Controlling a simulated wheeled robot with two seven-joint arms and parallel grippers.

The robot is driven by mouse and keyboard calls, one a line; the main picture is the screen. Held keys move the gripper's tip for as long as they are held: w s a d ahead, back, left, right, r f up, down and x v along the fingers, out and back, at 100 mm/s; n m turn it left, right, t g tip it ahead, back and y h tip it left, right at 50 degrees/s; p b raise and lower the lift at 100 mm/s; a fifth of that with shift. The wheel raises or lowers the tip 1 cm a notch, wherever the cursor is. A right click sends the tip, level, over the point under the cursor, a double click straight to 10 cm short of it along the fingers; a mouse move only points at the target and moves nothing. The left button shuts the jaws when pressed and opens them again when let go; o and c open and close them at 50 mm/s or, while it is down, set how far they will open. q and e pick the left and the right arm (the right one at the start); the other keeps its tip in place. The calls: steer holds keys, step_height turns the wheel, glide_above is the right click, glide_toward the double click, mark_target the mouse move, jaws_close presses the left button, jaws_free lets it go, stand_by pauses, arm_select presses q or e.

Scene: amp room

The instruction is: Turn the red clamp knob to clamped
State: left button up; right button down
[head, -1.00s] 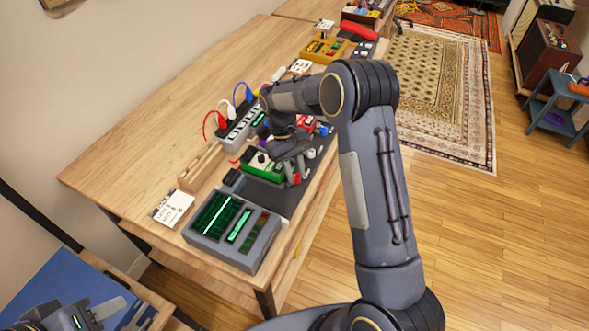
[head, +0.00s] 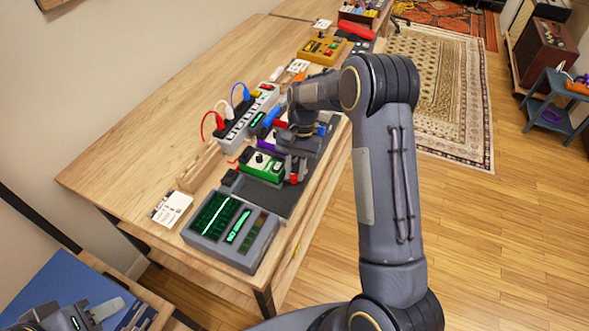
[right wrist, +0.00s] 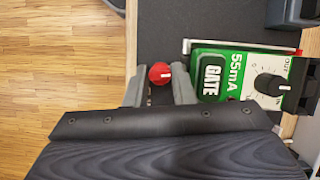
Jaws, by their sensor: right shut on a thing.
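The red clamp knob (right wrist: 160,73) sits between the two fingers of my right gripper (right wrist: 158,90) in the right wrist view. A white line on its face lies roughly across the picture. In the head view the right gripper (head: 295,169) reaches down at the right side of the green pedal (head: 261,166), shut on the knob. The green pedal, marked "55mA GATE" (right wrist: 240,72), lies right of the fingers on a dark mat. My left gripper (head: 88,316) is at the lower left corner of the head view, away from the bench; its opening is unclear.
A grey meter box (head: 232,231) with green displays stands in front of the pedal. A power strip (head: 248,118) with coloured plugs, a wooden rack (head: 199,167) and a white card (head: 171,208) lie to the left.

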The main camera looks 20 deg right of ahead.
steer(key=shift+m, duration=0.6)
steer(key=shift+t, duration=0.3)
